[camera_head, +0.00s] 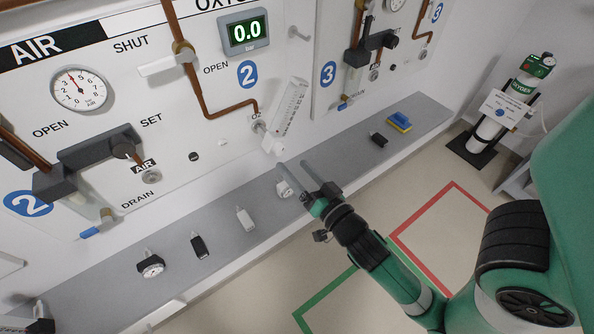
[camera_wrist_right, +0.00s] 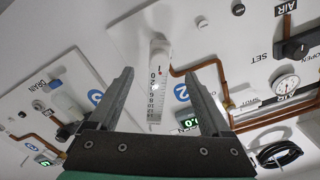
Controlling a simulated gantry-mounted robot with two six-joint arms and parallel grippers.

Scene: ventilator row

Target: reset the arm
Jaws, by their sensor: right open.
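My right gripper (camera_head: 292,165) reaches up from the lower right in the head view, with its two fingers apart and nothing between them. Its fingertips are over the grey shelf, a little below a clear flowmeter tube (camera_head: 290,105) on the wall panel. In the right wrist view, the open gripper (camera_wrist_right: 159,75) points at the panel. The flowmeter with its scale (camera_wrist_right: 157,80) shows between the fingers there, apparently beyond them. My left gripper is not in view.
The grey shelf (camera_head: 215,270) holds a round black-and-white item (camera_head: 150,265), a black tag (camera_head: 199,245), a white tag (camera_head: 244,218) and a blue-yellow sponge (camera_head: 399,122). Copper pipes (camera_head: 190,80) and valve handles project from the panel. An oxygen cylinder (camera_head: 487,130) stands right. Marked floor is clear.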

